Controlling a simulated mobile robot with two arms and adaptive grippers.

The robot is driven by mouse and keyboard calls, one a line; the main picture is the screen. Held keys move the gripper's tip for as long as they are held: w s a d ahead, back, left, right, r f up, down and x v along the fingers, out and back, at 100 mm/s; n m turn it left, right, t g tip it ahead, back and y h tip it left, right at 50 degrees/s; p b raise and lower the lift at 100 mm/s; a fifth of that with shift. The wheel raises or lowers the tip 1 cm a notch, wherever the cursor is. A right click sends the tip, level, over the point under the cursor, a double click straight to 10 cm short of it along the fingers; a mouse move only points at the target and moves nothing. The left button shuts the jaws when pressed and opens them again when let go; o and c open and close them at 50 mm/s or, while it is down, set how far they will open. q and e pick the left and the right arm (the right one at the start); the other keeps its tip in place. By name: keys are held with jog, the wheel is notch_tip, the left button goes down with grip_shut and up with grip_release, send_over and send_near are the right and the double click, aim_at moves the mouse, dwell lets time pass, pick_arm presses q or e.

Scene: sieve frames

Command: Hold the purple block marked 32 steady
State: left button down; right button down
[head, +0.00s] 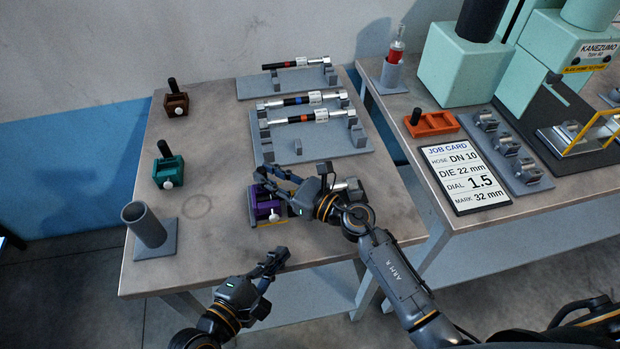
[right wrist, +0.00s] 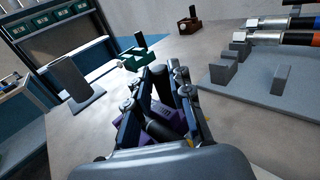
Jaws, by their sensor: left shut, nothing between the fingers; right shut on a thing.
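The purple block (head: 264,207) sits on the left table, with a yellow strip at its front edge; I cannot read a 32 on it. In the right wrist view the purple block (right wrist: 178,122) shows between and below the fingers, with dark cylindrical parts among them. My right gripper (head: 274,183) is over the block and shut on it, hiding part of its top; the exact contact is hard to see. My left gripper (head: 277,258) is shut and empty, in front of the block and apart from it, near the table's front edge.
Green (head: 168,171) and brown (head: 176,103) blocks stand at left, behind a grey tube holder (head: 149,234). Grey racks (head: 318,147) with hoses lie behind my right gripper. The right table bears a job card (head: 466,178), an orange block (head: 432,123) and a green press (head: 462,68).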

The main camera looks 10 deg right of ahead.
jog(key=c, duration=1.1)
grip_release()
jog(key=v, duration=1.2)
